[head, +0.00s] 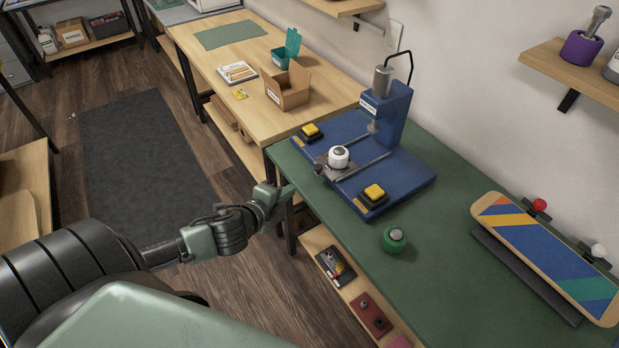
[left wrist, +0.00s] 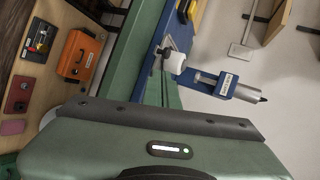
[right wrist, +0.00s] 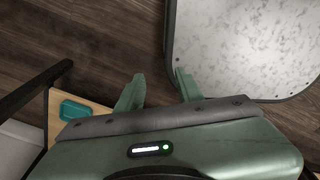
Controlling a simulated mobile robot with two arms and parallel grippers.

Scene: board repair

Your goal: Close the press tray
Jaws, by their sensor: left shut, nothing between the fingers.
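The blue press (head: 392,112) stands on the green bench, with two rails running forward from its column. The press tray (head: 325,160) is a small grey plate at the front end of the rails, slid out from under the press head. A white cylindrical part (head: 338,156) sits on it, and a dark knob (head: 318,169) is at its front. The white part also shows in the left wrist view (left wrist: 174,62). My left gripper (head: 287,191) is shut and empty, in front of the bench edge, left of and apart from the knob. My right gripper (right wrist: 160,92) is open and empty over the floor.
Yellow buttons (head: 311,131) (head: 374,193) flank the tray on the press base. A green round object (head: 394,240) and a striped skateboard deck (head: 545,255) are to the right. A lower shelf (head: 345,290) holds tools. A cardboard box (head: 288,88) stands on the wooden table behind.

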